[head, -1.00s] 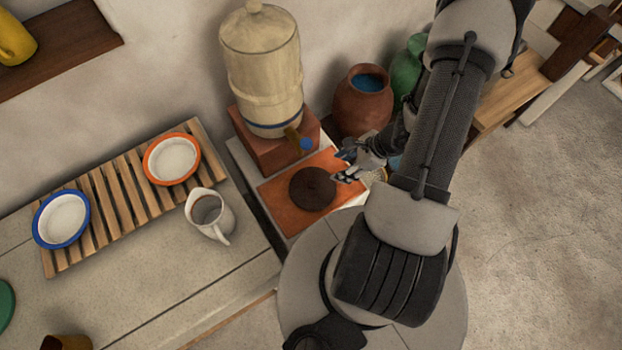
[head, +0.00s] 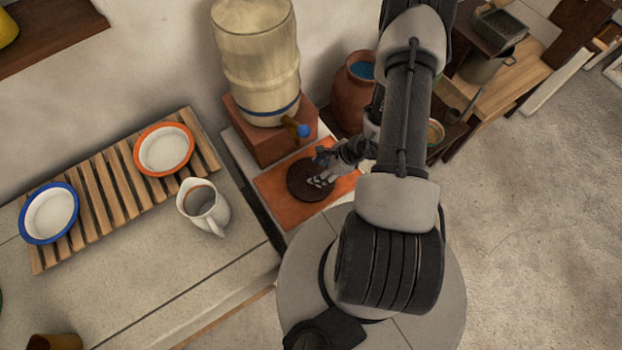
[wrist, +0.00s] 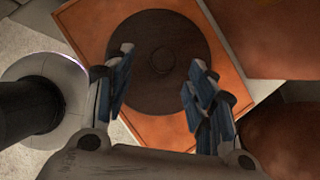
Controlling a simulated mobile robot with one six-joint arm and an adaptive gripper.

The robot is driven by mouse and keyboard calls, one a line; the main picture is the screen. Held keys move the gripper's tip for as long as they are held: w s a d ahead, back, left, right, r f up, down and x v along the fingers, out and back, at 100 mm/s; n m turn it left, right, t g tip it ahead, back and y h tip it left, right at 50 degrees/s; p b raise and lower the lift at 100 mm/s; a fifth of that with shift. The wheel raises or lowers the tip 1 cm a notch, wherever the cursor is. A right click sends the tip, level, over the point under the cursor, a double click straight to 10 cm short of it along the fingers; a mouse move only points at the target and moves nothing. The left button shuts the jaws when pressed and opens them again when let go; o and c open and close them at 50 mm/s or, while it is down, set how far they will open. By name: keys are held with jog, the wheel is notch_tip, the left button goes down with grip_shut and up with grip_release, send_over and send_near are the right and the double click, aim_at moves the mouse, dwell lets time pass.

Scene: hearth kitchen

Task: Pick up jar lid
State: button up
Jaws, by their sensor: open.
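The jar lid is a dark brown disc (head: 304,187) with a small round knob at its centre. It lies flat on an orange tile (head: 275,208) below the water dispenser. In the wrist view the lid (wrist: 165,35) fills the upper middle, with the orange tile (wrist: 85,22) around it. My gripper (head: 322,170) is over the lid's right part in the head view. In the wrist view its blue-padded fingers (wrist: 158,75) are apart, with the lid's near part showing between them. Nothing is held. I cannot tell the height of the fingertips above the lid.
A cream dispenser (head: 256,60) with a blue-tipped tap stands on a terracotta block (head: 270,143) just behind the tile. A terracotta jar (head: 350,95) stands behind my arm. A white pitcher (head: 205,205) and a slatted rack (head: 105,190) with two bowls are at left.

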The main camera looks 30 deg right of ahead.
aim_at(312, 174)
jog(key=b+x, duration=0.1)
jog(key=x, duration=0.3)
jog(key=shift+w+f, duration=0.25)
jog(key=shift+w, duration=0.05)
jog(key=shift+r, duration=0.1)
jog(key=shift+c, duration=0.5)
grip_shut()
